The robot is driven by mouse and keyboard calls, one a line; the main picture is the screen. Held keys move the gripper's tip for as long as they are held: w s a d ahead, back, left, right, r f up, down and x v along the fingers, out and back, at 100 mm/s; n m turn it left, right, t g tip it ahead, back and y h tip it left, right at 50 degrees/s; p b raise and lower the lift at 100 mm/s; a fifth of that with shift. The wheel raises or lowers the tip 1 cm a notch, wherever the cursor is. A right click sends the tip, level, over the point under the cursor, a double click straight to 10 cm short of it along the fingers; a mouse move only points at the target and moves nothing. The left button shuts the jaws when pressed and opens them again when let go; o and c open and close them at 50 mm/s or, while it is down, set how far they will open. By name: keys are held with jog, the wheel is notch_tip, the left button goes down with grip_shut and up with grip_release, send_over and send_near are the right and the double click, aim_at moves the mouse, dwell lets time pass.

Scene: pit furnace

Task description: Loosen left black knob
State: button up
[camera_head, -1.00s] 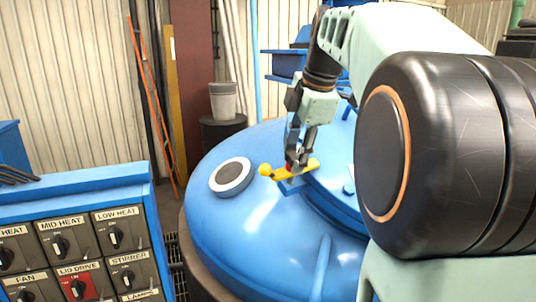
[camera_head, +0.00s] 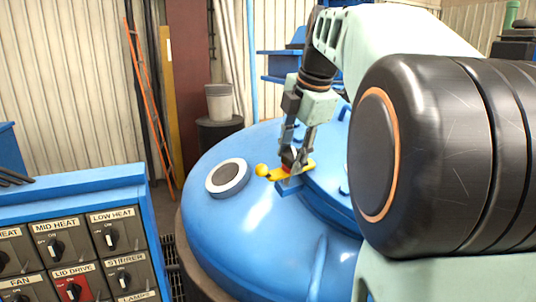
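A blue domed furnace lid (camera_head: 255,215) fills the middle of the view. On it a yellow lever (camera_head: 276,174) with a ball end lies on a small blue bracket (camera_head: 290,187). A small dark knob-like part with red below it sits on the lever, mostly covered by my fingers. My gripper (camera_head: 292,158) points down at this part, its fingertips at or around it. Whether the fingers press on it is too small to tell. I cannot see a second black knob; my arm covers the right part of the lid.
A round white-rimmed port (camera_head: 228,177) is on the lid's left. A blue control panel (camera_head: 75,230) with several black switches stands front left. A grey bucket (camera_head: 219,103) on a dark drum (camera_head: 217,135) and an orange ladder (camera_head: 149,105) are behind.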

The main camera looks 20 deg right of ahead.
jog(key=o, duration=0.5)
jog(key=v, duration=1.2)
